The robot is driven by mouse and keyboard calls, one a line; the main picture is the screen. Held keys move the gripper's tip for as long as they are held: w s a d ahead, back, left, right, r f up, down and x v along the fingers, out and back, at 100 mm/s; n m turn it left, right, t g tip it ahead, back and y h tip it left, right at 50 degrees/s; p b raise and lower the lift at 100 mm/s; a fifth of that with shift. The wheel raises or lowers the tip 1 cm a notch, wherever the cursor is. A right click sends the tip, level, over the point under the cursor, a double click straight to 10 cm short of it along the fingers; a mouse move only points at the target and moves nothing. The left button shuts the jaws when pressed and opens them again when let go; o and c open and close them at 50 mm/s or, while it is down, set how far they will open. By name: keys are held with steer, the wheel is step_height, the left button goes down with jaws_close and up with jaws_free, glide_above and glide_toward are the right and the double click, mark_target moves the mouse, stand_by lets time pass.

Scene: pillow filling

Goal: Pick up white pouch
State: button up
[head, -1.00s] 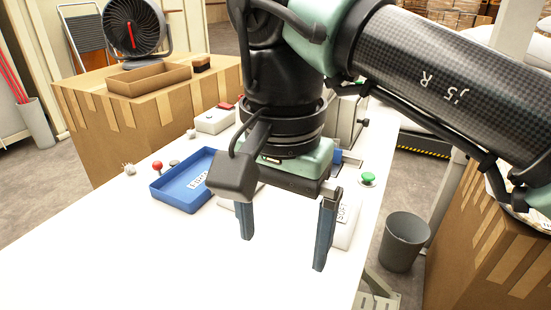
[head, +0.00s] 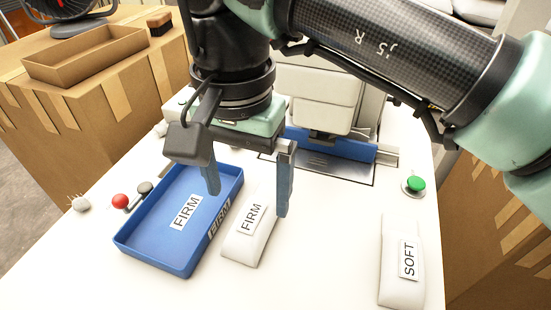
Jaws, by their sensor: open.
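Two white pouches lie on the white table in the head view. One pouch (head: 240,248), labelled FIRM, lies just right of a blue tray (head: 160,262). The other pouch (head: 402,285), labelled SOFT, lies farther right near the front. My gripper (head: 248,202) points down with its two blue-grey fingers wide apart and nothing between them. Its left finger shows in front of the tray, and its right finger shows beside the far end of the FIRM pouch. Fingertip height above the table is hard to tell.
A green button (head: 416,184) stands at the table's right side. A red knob (head: 119,201) and small grey pieces stand left of the tray. A machine with a blue bar (head: 352,151) is behind my gripper. The table between the two pouches is clear.

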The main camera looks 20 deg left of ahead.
mark_target(247, 226)
step_height(247, 226, down, 4)
steer(key=shift+r, duration=0.1)
steer(key=shift+a+f+b, duration=0.2)
steer(key=shift+f+b, duration=0.05)
steer(key=shift+f, duration=1.15)
steer(key=shift+a+f+b, duration=0.15)
steer(key=shift+f+b, duration=0.05)
steer(key=shift+f, duration=1.15)
steer(key=shift+c, duration=0.2)
steer(key=c, duration=1.3)
